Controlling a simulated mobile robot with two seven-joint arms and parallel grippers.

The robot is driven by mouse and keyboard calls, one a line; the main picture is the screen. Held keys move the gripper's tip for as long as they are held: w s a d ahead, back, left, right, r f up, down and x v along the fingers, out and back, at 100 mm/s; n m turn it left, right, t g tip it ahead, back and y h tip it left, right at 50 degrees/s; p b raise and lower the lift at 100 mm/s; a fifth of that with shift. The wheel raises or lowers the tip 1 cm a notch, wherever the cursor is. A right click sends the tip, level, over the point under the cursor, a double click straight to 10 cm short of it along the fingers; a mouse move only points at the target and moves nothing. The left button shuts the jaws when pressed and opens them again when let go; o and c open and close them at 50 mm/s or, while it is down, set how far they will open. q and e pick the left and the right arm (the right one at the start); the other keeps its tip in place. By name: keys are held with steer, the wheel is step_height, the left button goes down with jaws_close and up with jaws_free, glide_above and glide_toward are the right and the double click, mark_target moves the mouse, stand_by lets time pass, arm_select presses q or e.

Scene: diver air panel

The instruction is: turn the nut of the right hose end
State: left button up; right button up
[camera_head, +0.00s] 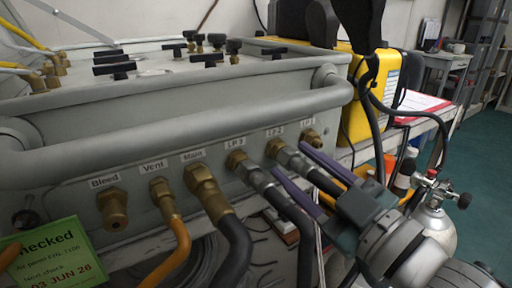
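The grey panel (140,120) has a front row of labelled brass fittings. My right gripper (290,158) comes in from the lower right, with one purple finger on each side of this hose end. The fingers look apart, with the sleeve between them and the tips just short of the nut. The gripper body hides part of the hose. My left gripper is not in view.
The neighbouring hose end (257,177) under "LR3" runs close beside the lower finger. A brass fitting (312,138) without a visible hose is to the right. A tubular rail (180,122) crosses above the fittings. A cylinder valve (434,190) stands at the right.

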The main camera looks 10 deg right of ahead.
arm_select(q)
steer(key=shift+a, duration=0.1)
arm_select(e)
steer(key=shift+o, duration=0.7)
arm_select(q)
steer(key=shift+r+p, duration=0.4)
arm_select(e)
steer(key=v, duration=1)
steer(key=shift+w, duration=0.1)
